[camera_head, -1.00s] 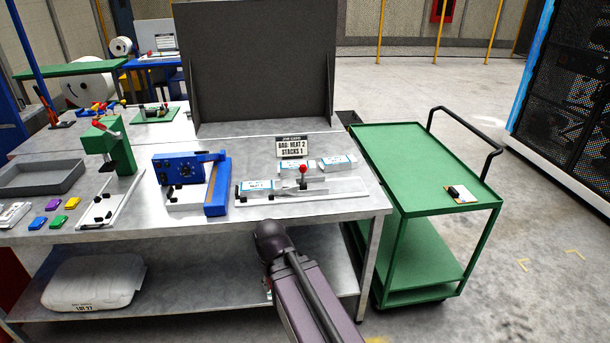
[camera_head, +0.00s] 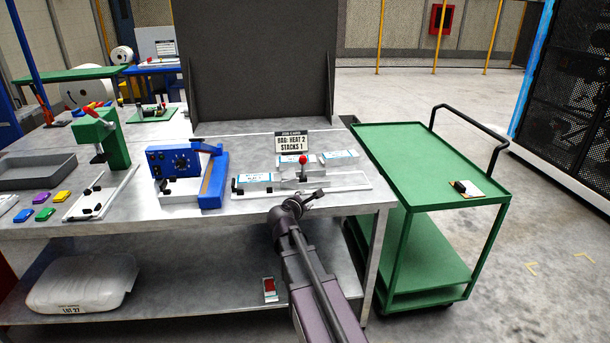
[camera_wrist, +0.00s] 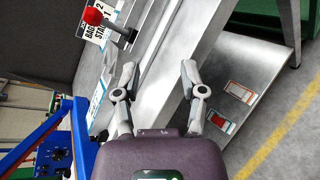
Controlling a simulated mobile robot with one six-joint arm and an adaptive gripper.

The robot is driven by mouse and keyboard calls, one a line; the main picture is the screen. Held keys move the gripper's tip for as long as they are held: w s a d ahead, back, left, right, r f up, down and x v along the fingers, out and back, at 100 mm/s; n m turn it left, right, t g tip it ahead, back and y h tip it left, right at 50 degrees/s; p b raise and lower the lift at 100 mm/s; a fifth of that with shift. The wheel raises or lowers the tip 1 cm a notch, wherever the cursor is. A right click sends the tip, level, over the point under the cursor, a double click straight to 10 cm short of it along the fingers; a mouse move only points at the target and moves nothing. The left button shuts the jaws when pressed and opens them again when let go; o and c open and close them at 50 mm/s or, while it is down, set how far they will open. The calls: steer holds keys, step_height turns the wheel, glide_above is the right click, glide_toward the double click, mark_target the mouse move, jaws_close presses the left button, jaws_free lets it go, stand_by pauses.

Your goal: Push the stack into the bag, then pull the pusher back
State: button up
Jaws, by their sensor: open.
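The pusher's red knob (camera_head: 303,160) stands on a dark stem above a pale plate in the loading track (camera_head: 345,184), near the table's front edge. The knob also shows at the upper left of the wrist view (camera_wrist: 94,15). A white and blue stack (camera_head: 256,178) lies in the track, left of the pusher. My gripper (camera_head: 305,203) is open and empty, in front of the table edge and apart from the knob. Its spread fingers show in the wrist view (camera_wrist: 160,70). I cannot clearly make out a bag; something white lies under the blue sealer (camera_head: 185,162).
A tall dark panel (camera_head: 262,60) stands behind. A green cart (camera_head: 430,160) is at the right. A lower shelf (camera_head: 190,290) runs beneath the table.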

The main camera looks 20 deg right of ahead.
mark_target(303, 166)
steer(key=w+n+t+b, duration=0.1)
steer(key=w+n, duration=0.1)
steer(key=n, duration=0.1)
steer(key=w+n+t+b, duration=0.1)
steer(key=w+n, duration=0.1)
steer(key=n, duration=0.1)
steer(key=w+n+t+b, duration=0.1)
steer(key=w+n+t, duration=0.1)
steer(key=n, duration=0.1)
steer(key=shift+w+d+r+n+y, duration=0.1)
steer(key=shift+d+r+n+y, duration=0.2)
steer(key=shift+d+r, duration=0.1)
steer(key=shift+w+a+r+n+t+y, duration=0.15)
steer(key=shift+w+n+t, duration=0.15)
steer(key=shift+n, duration=0.35)
steer(key=shift+w+d+n+t+y, duration=0.15)
steer(key=shift+w+n+t, duration=0.1)
steer(key=shift+n, duration=0.4)
steer(key=x, duration=1.3)
steer(key=shift+w+d, duration=0.2)
steer(key=shift+w, duration=0.1)
